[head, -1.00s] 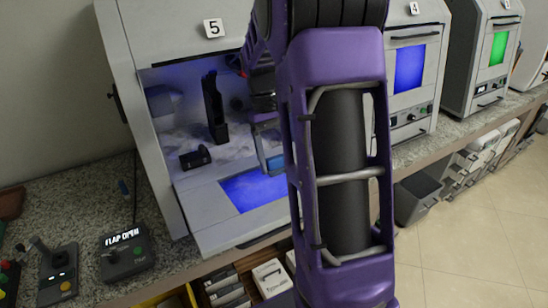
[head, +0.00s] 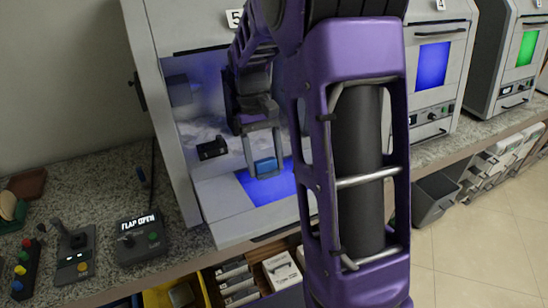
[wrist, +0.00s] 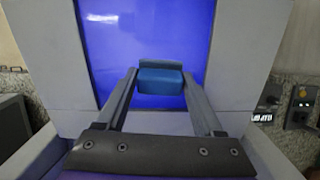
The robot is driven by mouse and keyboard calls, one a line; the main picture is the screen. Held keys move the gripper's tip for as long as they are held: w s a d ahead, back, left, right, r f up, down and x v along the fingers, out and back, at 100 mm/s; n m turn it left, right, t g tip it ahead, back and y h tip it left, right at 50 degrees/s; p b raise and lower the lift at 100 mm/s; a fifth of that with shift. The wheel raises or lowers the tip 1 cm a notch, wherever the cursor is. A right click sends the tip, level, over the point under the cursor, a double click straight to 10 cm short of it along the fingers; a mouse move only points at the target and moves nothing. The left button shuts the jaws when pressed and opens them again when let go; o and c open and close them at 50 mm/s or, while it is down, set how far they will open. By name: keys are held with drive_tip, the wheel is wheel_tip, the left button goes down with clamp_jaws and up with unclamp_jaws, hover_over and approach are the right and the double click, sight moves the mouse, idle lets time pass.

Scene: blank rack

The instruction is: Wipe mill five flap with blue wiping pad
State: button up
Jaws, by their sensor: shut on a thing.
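Mill five (head: 150,45) stands open, with its flap (head: 217,207) folded down at the front and a glowing blue window (head: 283,190) in it. My gripper (head: 265,158) is over the flap and shut on the blue wiping pad (head: 265,166). In the wrist view the pad (wrist: 160,78) sits between the two fingertips, in front of the blue window (wrist: 140,38). I cannot tell whether the pad touches the flap. My arm hides the right part of the mill.
Inside the mill are pale powder and a small black block (head: 212,148). A control box reading "FLAP OPEN" (head: 140,238) and a joystick box (head: 75,255) stand on the granite counter at left. Mill four (head: 436,70) stands at right. Below the counter are boxes (head: 281,271).

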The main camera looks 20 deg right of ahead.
sight(252, 182)
drive_tip(key=shift+s+a+f, duration=0.1)
drive_tip(key=shift+a+f, duration=0.1)
drive_tip(key=shift+a, duration=1.8)
drive_tip(key=shift+f, duration=0.1)
drive_tip(key=shift+d, duration=2)
drive_tip(key=shift+d+f, duration=0.15)
drive_tip(key=shift+d, duration=3.6)
drive_tip(key=shift+w+d+r, duration=0.1)
drive_tip(key=shift+w+r, duration=0.15)
drive_tip(key=shift+r, duration=0.15)
drive_tip(key=shift+c, duration=0.6)
drive_tip(key=shift+v, duration=2.6)
